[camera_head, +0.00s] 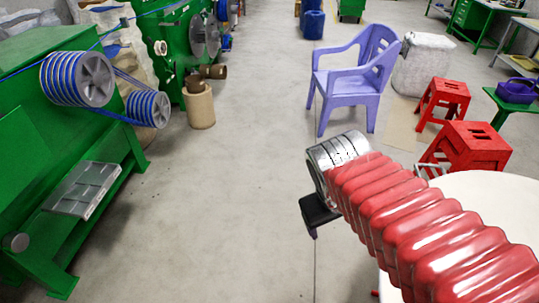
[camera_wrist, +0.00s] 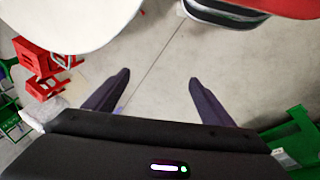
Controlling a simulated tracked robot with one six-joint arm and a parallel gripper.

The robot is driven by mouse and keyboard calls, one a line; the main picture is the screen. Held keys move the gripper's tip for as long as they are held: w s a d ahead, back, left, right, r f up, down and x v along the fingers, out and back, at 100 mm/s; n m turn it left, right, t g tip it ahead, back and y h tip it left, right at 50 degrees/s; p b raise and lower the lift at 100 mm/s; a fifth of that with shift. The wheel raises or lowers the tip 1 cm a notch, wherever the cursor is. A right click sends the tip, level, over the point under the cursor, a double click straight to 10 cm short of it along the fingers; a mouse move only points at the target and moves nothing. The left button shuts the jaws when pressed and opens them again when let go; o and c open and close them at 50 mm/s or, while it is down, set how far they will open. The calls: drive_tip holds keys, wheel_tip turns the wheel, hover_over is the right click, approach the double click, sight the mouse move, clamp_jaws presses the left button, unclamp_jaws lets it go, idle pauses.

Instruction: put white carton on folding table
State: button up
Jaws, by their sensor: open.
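A round white tabletop (camera_head: 490,185), which looks like the folding table, stands at the right, partly hidden behind my red sleeved arm. In the wrist view a white rounded surface that looks like the same tabletop (camera_wrist: 62,22) fills the upper left. My gripper (camera_wrist: 155,78) is open, its two dark fingers wide apart with only bare concrete floor between them. In the head view its dark end (camera_head: 318,213) hangs left of the tabletop, apart from it. I cannot make out a white carton in either view.
A lilac plastic chair (camera_head: 352,78) stands ahead, with a pale wrapped block (camera_head: 423,65) behind it. Red stools (camera_head: 474,146) stand behind the table. Green machines (camera_head: 85,130) with blue cable line the left. The floor down the middle is clear.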

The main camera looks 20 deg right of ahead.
drive_tip(key=w+a+r+t+y, duration=0.1)
drive_tip(key=a+r+t+y, duration=0.2)
drive_tip(key=a, duration=0.6)
wheel_tip(320, 180, up, 2)
drive_tip(key=shift+r, duration=0.2)
